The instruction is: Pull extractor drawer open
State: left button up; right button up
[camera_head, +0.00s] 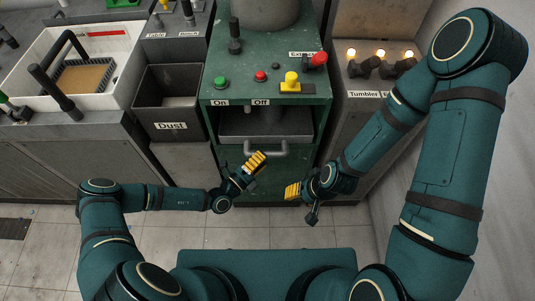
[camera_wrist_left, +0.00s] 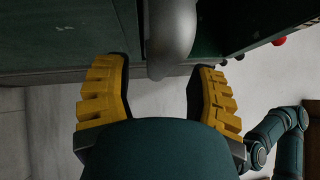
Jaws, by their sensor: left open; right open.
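The extractor drawer (camera_head: 240,127) is a grey metal tray in an opening of the green machine, below its button panel. Its grey bar handle (camera_head: 270,153) sticks out at the front. My left gripper (camera_head: 258,157) is open at the left part of the handle. In the left wrist view the grey handle (camera_wrist_left: 172,45) comes down between the two spread yellow fingers of the left gripper (camera_wrist_left: 158,68), with a gap on each side. My right gripper (camera_head: 290,190) is open and empty, below and right of the handle.
The green panel (camera_head: 305,98) above the drawer carries green, red and yellow controls and a red-knobbed lever (camera_head: 319,59). A dark "Dust" bin (camera_head: 167,105) stands left. The "Tumbler" unit (camera_head: 365,88) stands right. Tiled floor (camera_head: 220,235) lies open in front.

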pick_arm(q)
jog(key=shift+x, duration=1.5)
grip_shut()
